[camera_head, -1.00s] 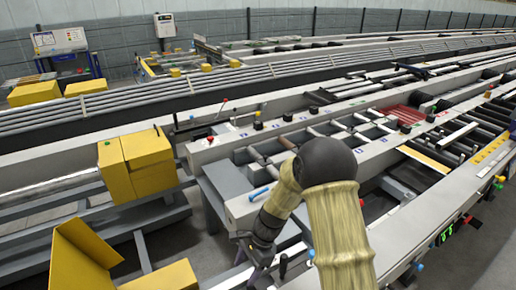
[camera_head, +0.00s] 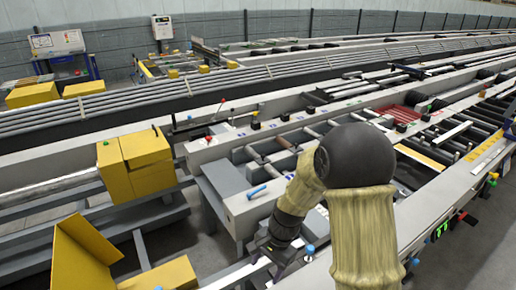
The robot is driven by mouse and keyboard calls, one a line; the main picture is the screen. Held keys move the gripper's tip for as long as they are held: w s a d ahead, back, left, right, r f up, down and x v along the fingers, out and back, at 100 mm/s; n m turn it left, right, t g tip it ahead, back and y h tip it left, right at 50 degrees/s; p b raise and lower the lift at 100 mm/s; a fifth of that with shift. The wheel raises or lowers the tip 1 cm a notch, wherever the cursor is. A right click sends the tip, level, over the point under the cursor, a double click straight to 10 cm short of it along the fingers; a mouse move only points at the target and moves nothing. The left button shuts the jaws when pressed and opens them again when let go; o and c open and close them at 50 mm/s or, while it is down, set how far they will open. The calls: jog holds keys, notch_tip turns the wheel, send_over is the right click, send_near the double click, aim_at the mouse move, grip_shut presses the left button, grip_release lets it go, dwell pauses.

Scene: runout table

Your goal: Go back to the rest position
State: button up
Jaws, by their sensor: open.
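My arm stands at the lower middle of the head view, with a dark round joint and tan covered links. My gripper (camera_head: 277,262) is at the end of the bent forearm, low in the picture beside the front edge of the runout table (camera_head: 222,192). The gripper points downward and its fingers are small and dark. It appears to hold nothing. Part of the table behind my arm is hidden.
Yellow blocks (camera_head: 136,164) stand on grey rails at the left, with more yellow sheet parts below. A blue-handled item (camera_head: 257,191) lies on the table's near corner. Rollers and beams fill the table to the right.

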jog(key=s+d+r+n+t+h, duration=0.3)
jog(key=s+d+r+n, duration=0.5)
jog(key=d, duration=0.5)
jog(key=shift+s+r+t+b, duration=0.25)
jog(key=shift+s+t+b, duration=0.2)
jog(key=shift+s, duration=0.3)
jog(key=shift+s, duration=0.1)
